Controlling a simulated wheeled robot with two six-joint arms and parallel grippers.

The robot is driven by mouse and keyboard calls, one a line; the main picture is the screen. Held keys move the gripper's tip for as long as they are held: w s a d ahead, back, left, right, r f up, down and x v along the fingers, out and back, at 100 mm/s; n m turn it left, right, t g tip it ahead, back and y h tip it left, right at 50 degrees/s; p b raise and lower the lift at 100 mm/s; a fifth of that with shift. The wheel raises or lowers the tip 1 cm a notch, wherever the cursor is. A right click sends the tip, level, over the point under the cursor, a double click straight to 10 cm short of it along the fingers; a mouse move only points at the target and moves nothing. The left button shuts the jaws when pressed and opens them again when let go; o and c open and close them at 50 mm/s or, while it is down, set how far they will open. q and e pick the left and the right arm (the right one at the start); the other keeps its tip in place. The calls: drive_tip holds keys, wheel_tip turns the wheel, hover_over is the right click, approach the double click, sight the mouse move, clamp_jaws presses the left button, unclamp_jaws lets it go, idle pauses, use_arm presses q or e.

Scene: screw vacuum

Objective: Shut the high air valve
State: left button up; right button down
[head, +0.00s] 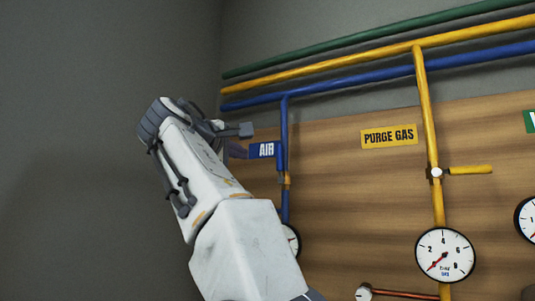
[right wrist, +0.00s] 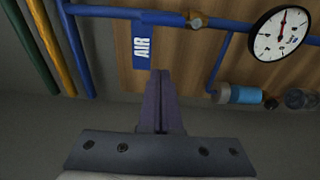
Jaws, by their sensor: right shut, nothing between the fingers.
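The air valve (head: 287,180) is a brass body on the blue vertical pipe, just below the blue AIR sign (head: 265,150). A blue lever (head: 281,157) appears to lie along the pipe above it. In the right wrist view, the brass valve (right wrist: 197,20) is at the top, right of the AIR sign (right wrist: 141,47). My right gripper (head: 242,152) is raised beside the left edge of the sign. Its purple fingers (right wrist: 160,73) are shut and empty, apart from the valve. My left gripper is not in view.
A pressure gauge (right wrist: 281,33) sits along the blue pipe past the valve. A yellow pipe with a yellow lever (head: 470,170) and PURGE GAS sign (head: 389,136) stands to the right. Green, yellow and blue pipes cross above. The grey wall at left is bare.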

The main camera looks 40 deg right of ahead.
sight(280, 162)
drive_tip(key=shift+w, duration=0.1)
drive_tip(key=w+d+p, duration=0.1)
drive_tip(key=d+p, duration=0.3)
drive_tip(key=d, duration=0.5)
drive_tip(key=shift+d, duration=0.15)
drive_tip(key=shift+f, duration=0.1)
idle(0.4)
